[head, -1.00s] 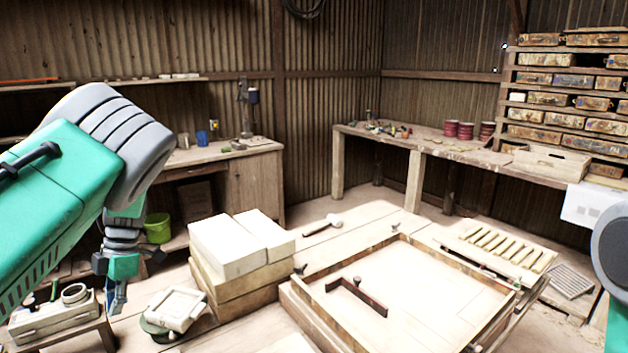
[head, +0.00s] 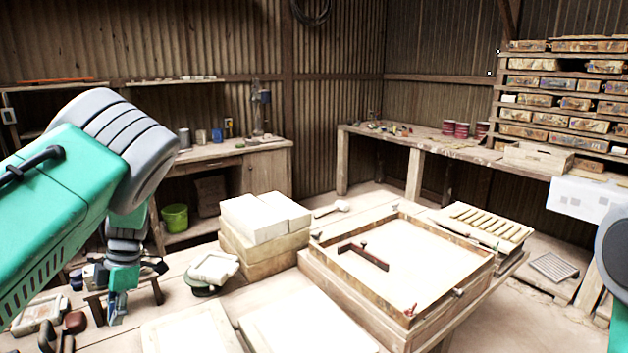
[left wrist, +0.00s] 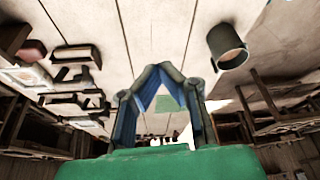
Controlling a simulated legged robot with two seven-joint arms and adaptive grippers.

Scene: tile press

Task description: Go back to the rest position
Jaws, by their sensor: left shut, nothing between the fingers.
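My left gripper (head: 116,308) hangs at the lower left of the head view, below the green and grey left arm. It points down over the left part of the worktable and holds nothing. In the left wrist view its two blue-lined fingers (left wrist: 160,72) meet at the tips, with bare pale planks behind them. Part of my right arm shows at the right edge of the head view; its gripper is out of sight.
Pale blocks (head: 262,219) are stacked on the table, right of my left gripper. A wooden frame (head: 462,285) with a dark handle inside stands further right. A small framed tile (head: 213,267) lies between. Tools crowd the lower-left corner. A dark cup (left wrist: 228,46) shows in the left wrist view.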

